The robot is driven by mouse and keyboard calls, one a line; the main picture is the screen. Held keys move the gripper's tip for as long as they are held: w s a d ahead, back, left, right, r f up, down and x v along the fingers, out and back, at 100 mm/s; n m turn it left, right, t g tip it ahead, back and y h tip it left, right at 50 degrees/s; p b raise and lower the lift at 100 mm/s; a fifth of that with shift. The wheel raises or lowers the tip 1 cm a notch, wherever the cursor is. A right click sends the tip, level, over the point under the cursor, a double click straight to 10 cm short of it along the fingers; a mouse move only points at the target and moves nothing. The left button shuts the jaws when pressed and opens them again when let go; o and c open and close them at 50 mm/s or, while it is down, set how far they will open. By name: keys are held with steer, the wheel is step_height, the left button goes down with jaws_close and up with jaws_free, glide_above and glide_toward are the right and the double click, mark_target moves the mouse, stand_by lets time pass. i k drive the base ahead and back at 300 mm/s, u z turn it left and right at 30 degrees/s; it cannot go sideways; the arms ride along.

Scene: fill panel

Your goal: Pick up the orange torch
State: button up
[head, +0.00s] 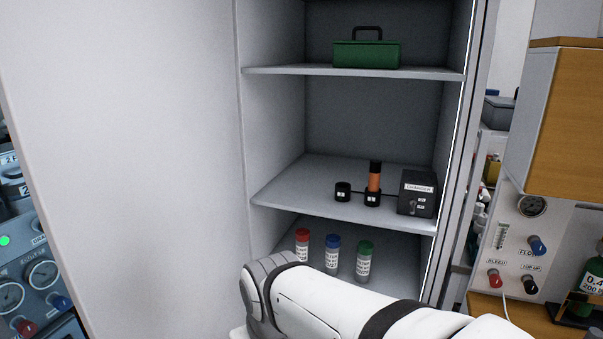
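The orange torch (374,182) stands upright on the middle shelf (300,190) of an open cabinet. It has an orange body and a black top end. Its lower end sits in a black holder (372,199) with a small white label. My white arm reaches in from the bottom right, below and in front of the shelves. My gripper is not visible, so whether it is open or shut does not show.
An empty-looking black holder (342,192) stands left of the torch. A black charger box (416,194) stands close on its right. A green case (366,53) is on the shelf above. Red (302,245), blue (332,254) and green-capped (363,261) containers stand below.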

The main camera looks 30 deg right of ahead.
mark_target(375, 165)
steer(key=z, duration=0.6)
steer(key=i, duration=1)
steer(key=z, duration=0.45)
steer(key=k, duration=0.95)
steer(key=z, duration=0.15)
steer(key=i, duration=0.95)
steer(key=u, duration=0.05)
